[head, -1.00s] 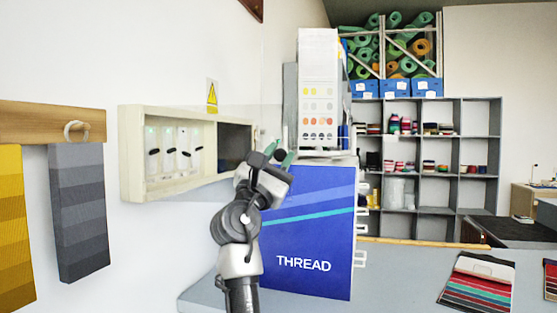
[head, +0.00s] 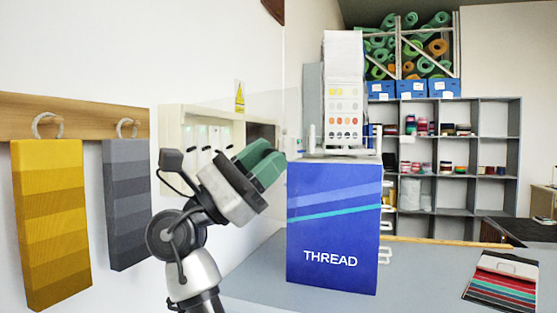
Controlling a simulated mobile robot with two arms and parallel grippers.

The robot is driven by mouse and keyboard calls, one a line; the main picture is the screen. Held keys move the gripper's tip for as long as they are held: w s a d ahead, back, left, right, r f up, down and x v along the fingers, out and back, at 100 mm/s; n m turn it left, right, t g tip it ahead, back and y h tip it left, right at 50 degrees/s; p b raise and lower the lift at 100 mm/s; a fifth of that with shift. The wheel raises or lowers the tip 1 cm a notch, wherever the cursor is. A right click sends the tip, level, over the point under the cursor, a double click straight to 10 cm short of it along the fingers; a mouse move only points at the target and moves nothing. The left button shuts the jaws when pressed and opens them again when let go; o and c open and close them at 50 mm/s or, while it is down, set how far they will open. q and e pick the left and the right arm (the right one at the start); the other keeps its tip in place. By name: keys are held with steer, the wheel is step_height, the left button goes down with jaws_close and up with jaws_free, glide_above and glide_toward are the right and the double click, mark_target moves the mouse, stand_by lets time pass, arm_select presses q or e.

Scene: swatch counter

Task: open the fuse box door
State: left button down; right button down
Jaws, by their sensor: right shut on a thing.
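The fuse box (head: 172,125) is a cream frame on the left wall, with pale switches inside, partly hidden behind my arm. Its door (head: 285,112) is a clear pane, hard to see. It stands partly open, its free edge swung out to the right, away from the wall. My right gripper (head: 274,162), with green fingers, is shut at the free side of the door. The exact grip point is too faint to see clearly. My left gripper is not in view.
A yellow swatch (head: 50,225) and a grey swatch (head: 126,205) hang from a wooden rail (head: 80,117) at left. A blue THREAD box (head: 333,225) stands close right of my gripper on the grey counter (head: 420,270). A colour card (head: 343,90) stands above it.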

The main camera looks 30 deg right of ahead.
steer(key=shift+a, duration=0.2)
steer(key=c, duration=1.2)
jaws_free()
steer(key=shift+o, duration=0.2)
steer(key=shift+f, duration=0.1)
steer(key=b+v, duration=0.2)
steer(key=v, duration=0.8)
steer(key=shift+w+a+f, duration=0.15)
steer(key=shift+a+f, duration=0.05)
steer(key=shift+a, duration=0.05)
